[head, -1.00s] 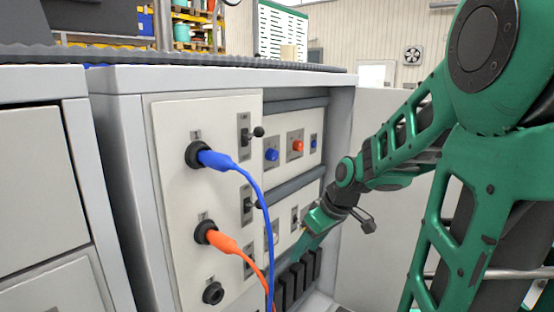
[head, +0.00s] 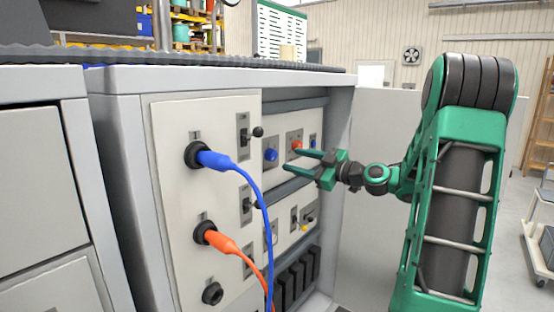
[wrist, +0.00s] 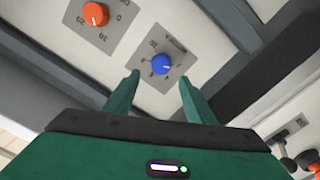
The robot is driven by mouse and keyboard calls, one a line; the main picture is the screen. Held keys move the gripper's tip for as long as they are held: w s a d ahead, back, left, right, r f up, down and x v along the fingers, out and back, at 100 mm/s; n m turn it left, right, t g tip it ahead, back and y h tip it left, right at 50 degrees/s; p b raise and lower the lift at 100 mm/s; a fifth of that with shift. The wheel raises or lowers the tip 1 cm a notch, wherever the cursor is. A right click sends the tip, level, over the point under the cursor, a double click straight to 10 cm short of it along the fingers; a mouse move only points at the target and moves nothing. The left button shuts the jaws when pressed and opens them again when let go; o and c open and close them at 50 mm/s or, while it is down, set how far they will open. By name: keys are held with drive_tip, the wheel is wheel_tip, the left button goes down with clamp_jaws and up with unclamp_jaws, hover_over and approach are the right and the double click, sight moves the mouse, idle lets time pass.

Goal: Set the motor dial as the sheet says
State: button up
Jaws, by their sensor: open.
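A blue dial (head: 271,154) sits on the upper panel in the open cabinet. I cannot tell from the labels which is the motor dial. My gripper (head: 292,160) is open and empty in front of the upper panel, pointing left. In the wrist view, the blue dial (wrist: 162,63) lies just beyond and between my fingertips (wrist: 160,80), not visibly touched. The orange dial (wrist: 95,14) is at upper left there. Their printed scales are partly readable and upside down.
A blue plug (head: 215,159) and an orange plug (head: 227,243) with hanging cables are on the front-left panel, beside lever switches (head: 257,132). A lower panel holds more switches and a yellow-tipped lever (head: 303,228). A green-framed white board (head: 282,30) stands behind; its text is unreadable.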

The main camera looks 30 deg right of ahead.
sight(274, 155)
drive_tip(key=x, duration=0.8)
drive_tip(key=shift+w+a+f, duration=0.1)
drive_tip(key=shift+w, duration=0.1)
drive_tip(key=shift+c, duration=0.3)
